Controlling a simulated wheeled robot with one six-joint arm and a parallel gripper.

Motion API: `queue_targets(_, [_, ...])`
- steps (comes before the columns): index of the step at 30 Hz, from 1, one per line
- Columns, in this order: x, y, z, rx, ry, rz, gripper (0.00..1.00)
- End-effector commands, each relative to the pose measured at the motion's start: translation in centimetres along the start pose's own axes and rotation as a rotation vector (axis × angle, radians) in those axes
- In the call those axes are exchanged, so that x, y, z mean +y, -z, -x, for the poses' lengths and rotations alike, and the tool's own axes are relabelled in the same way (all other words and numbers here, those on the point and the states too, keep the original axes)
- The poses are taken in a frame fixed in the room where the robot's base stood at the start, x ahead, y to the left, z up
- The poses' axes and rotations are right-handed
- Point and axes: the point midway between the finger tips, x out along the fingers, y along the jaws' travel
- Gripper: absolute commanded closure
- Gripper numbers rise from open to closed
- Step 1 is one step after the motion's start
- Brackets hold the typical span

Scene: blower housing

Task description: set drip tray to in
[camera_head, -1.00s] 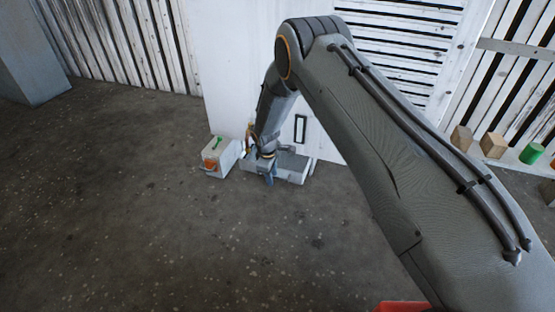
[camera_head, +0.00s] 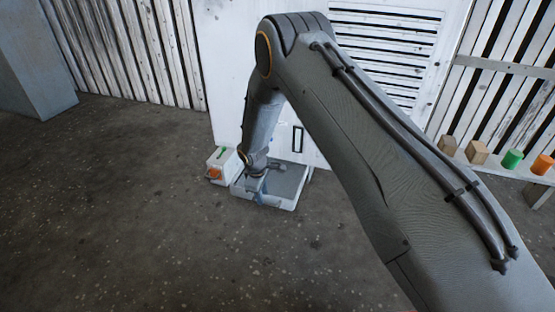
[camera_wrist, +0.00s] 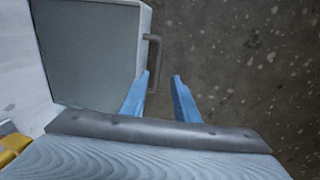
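The drip tray (camera_head: 288,183) is a white tray with a grey inside at the foot of the white housing, and it stands out from the housing front. In the wrist view the tray (camera_wrist: 90,55) fills the upper left, with a grey bar handle (camera_wrist: 157,62) on its outer side. My gripper (camera_wrist: 161,76) has two blue fingers apart, with a clear gap between the tips. The handle's lower end lies between the fingers, close to the left fingertip; I cannot tell whether they touch. In the head view my gripper (camera_head: 262,190) is at the tray's front left.
The white housing (camera_head: 232,95) stands behind the tray. A small white box (camera_head: 222,166) with a green and an orange part is left of the tray. A bench (camera_head: 500,170) at the right bears wooden blocks and green and orange cylinders. The floor in front is clear.

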Motion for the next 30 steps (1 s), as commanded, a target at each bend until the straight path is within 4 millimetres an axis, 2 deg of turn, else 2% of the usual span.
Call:
queue_targets(1, [0.0, 0.0, 1.3, 0.000, 0.000, 0.000, 0.72])
queue_targets(5, [0.0, -0.1, 3.6, 0.000, 0.000, -0.004, 0.72])
queue_targets(30, [1.0, -6.3, 17.3, -0.023, 0.027, -0.207, 0.72])
